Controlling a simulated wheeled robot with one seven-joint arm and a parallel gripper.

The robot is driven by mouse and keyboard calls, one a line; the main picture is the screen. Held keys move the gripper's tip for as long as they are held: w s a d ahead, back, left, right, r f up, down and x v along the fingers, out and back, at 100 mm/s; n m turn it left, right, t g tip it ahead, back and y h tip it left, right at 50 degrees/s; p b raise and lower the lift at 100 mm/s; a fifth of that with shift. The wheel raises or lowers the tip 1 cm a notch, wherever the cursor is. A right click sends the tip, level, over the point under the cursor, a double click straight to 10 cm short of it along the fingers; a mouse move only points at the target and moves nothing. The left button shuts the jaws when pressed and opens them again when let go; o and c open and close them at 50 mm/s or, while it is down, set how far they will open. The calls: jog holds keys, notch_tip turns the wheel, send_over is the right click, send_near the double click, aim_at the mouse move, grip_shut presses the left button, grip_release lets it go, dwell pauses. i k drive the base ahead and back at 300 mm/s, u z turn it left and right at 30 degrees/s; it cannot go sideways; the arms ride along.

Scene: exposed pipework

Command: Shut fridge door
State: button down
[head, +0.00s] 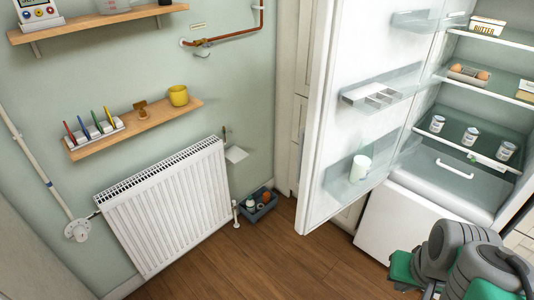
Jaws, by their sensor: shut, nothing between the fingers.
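The fridge door (335,120) stands wide open, swung out to the left of the fridge body. Its inner face shows, with clear door shelves; a lower one holds a white cup-like container (361,168). The fridge (440,190) is at the right, its lit inside in plain view, with a drawer (452,170) at the bottom of the compartment. My grey and green arm shows at the lower right, in front of the fridge's lower part. I cannot see my gripper's fingers, and nothing of mine visibly touches the door.

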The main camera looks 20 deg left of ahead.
aim_at(370, 58)
jog(key=u, duration=1.95)
jog(key=i, duration=1.75)
jog(key=z, duration=0.3)
